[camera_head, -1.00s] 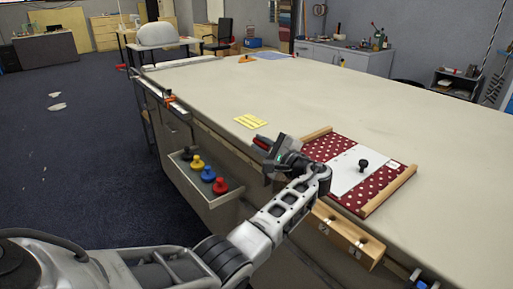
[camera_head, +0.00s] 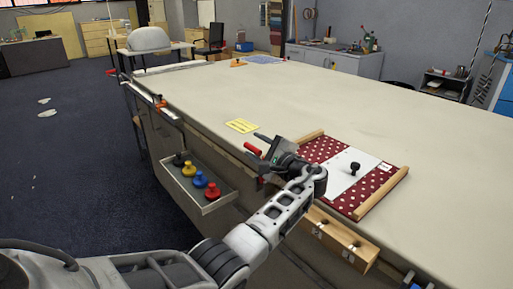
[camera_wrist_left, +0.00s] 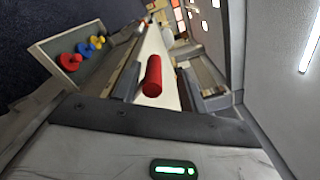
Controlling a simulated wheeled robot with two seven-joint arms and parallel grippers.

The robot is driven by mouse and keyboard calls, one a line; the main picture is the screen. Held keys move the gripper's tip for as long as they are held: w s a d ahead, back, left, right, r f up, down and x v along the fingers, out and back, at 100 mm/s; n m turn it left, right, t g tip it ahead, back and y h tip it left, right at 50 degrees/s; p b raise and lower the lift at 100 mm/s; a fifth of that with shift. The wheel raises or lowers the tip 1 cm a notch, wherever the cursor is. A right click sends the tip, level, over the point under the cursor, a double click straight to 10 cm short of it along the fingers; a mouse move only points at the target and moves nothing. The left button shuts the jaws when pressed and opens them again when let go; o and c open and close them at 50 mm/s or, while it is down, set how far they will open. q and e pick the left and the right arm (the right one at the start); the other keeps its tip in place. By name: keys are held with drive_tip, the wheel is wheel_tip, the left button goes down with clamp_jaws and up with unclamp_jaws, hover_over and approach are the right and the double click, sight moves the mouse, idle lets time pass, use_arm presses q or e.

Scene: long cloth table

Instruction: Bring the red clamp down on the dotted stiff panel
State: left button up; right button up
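The red clamp (camera_head: 253,149) shows its red handle at the table's near edge, beside my left gripper (camera_head: 266,147). In the left wrist view the red handle (camera_wrist_left: 152,77) lies between the two fingers of my left gripper (camera_wrist_left: 165,88), with a gap visible on the right. The gripper looks open around it. The dotted stiff panel (camera_head: 325,149), red with white dots, lies flat on the table to the right of the gripper. My right gripper is out of view.
Wooden strips (camera_head: 382,194) lie along the panel's sides. A yellow note (camera_head: 241,125) lies left of it. An open drawer (camera_head: 222,199) with several coloured knobs juts out below the edge. A wooden block (camera_head: 340,236) sits at the table front.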

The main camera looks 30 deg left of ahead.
use_arm(q)
drive_tip(key=shift+r, duration=0.15)
drive_tip(key=b+v, duration=0.2)
drive_tip(key=v, duration=1.4)
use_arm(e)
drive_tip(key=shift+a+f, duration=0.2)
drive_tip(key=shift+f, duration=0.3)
